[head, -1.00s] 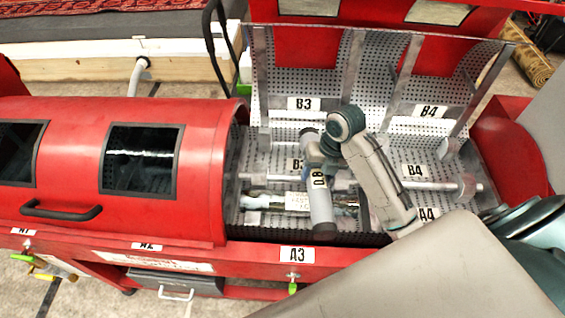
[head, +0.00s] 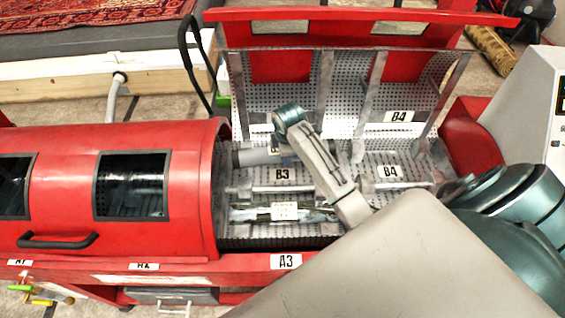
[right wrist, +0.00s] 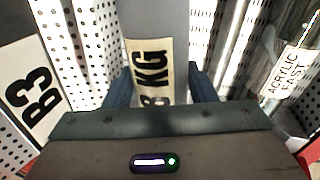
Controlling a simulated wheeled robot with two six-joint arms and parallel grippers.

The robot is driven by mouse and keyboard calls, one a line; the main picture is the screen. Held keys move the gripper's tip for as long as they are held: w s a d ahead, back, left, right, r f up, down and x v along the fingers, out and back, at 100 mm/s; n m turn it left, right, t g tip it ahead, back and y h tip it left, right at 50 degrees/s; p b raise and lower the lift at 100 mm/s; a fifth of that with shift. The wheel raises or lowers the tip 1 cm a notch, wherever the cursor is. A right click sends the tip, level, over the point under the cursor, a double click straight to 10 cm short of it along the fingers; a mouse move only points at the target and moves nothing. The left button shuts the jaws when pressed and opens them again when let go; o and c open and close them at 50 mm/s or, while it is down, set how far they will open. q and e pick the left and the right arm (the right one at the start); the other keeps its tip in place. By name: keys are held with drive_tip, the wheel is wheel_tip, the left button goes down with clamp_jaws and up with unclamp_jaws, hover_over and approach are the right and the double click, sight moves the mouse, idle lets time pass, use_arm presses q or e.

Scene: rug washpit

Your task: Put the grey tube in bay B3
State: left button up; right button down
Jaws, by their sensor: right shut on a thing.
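The grey tube (head: 250,156) lies sideways across the back of bay B3 (head: 262,201) in the head view, partly hidden by my right arm. My right gripper (head: 281,146) is shut around its middle. In the right wrist view the tube (right wrist: 152,18) carries a cream label ending in "KG" between the two dark fingers of the gripper (right wrist: 160,88). I cannot tell whether the tube touches the bay's perforated metal. The B3 plate (head: 283,174) is in front of the tube, and it also shows at left in the right wrist view (right wrist: 38,95). My left gripper is out of view.
Bay B4 (head: 389,172) is to the right, behind my arm. A clear-wrapped bundle (head: 250,213) with a tag lies in front, by plate A3 (head: 286,261). A red cover (head: 75,185) closes the left section. The raised lid (head: 345,95) stands behind the bays.

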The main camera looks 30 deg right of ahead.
drive_tip(key=shift+w+d+r+m, duration=0.1)
drive_tip(key=shift+w+d+m, duration=0.1)
drive_tip(key=shift+w+m, duration=0.3)
drive_tip(key=shift+s+f, duration=0.1)
drive_tip(key=shift+f, duration=0.25)
drive_tip(key=shift+m, duration=0.3)
drive_tip(key=x, duration=0.2)
drive_tip(key=s+p+x, duration=0.1)
drive_tip(key=x, duration=0.2)
drive_tip(key=p+x, duration=0.1)
drive_tip(key=x, duration=0.2)
drive_tip(key=shift+s+a+f, duration=0.3)
drive_tip(key=shift+s, duration=0.05)
drive_tip(key=shift+f, duration=0.5)
drive_tip(key=shift+f, duration=0.15)
drive_tip(key=c, duration=0.6)
unclamp_jaws()
drive_tip(key=shift+s, duration=0.1)
drive_tip(key=v, duration=0.6)
drive_tip(key=b+v, duration=0.1)
drive_tip(key=v, duration=0.5)
drive_tip(key=shift+a, duration=0.25)
